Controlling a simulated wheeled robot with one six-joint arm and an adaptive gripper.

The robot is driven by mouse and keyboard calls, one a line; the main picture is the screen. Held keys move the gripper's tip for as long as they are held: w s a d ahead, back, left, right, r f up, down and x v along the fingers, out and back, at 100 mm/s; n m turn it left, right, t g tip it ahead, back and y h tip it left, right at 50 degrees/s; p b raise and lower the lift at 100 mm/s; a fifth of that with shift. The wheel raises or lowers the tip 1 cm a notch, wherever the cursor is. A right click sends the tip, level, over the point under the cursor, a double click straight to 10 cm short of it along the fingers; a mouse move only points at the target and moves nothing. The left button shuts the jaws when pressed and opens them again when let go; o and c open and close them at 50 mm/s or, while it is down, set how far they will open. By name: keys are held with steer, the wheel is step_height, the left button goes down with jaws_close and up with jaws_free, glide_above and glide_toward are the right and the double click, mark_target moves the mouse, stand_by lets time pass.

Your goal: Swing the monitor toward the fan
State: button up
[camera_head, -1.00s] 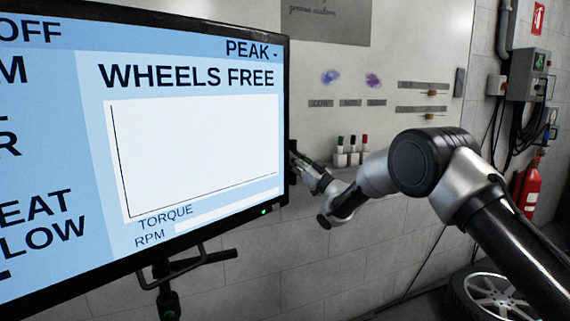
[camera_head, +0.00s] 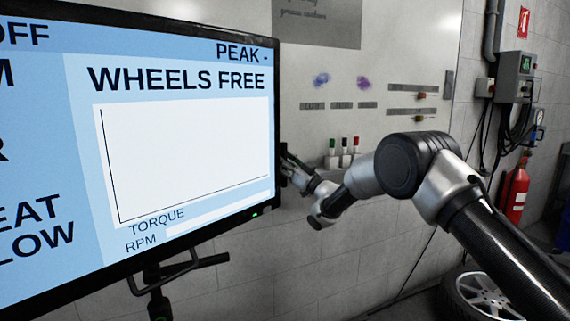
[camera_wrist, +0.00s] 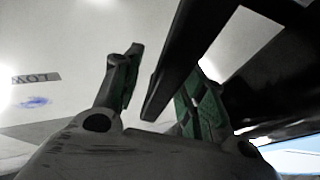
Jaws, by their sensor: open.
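The monitor (camera_head: 185,150) fills the left of the head view, its screen reading "WHEELS FREE" above an empty graph. It stands on a dark mount with a handle bar (camera_head: 190,268) below. My gripper (camera_head: 285,165) is at the monitor's right edge, partly hidden behind it. In the wrist view the two green-padded fingers of my gripper (camera_wrist: 162,95) are apart, with the dark edge of the monitor (camera_wrist: 190,55) between them. I see a gap on the left finger's side; contact on the right finger's side cannot be told. The fan is not visible.
A whiteboard (camera_head: 390,45) with markers (camera_head: 344,150) is on the wall behind my arm. A wall box (camera_head: 515,75), a fire extinguisher (camera_head: 515,190) and a wheel (camera_head: 485,293) are at the right. Bare wall lies below the whiteboard.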

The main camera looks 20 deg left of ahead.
steer(key=v, duration=1.2)
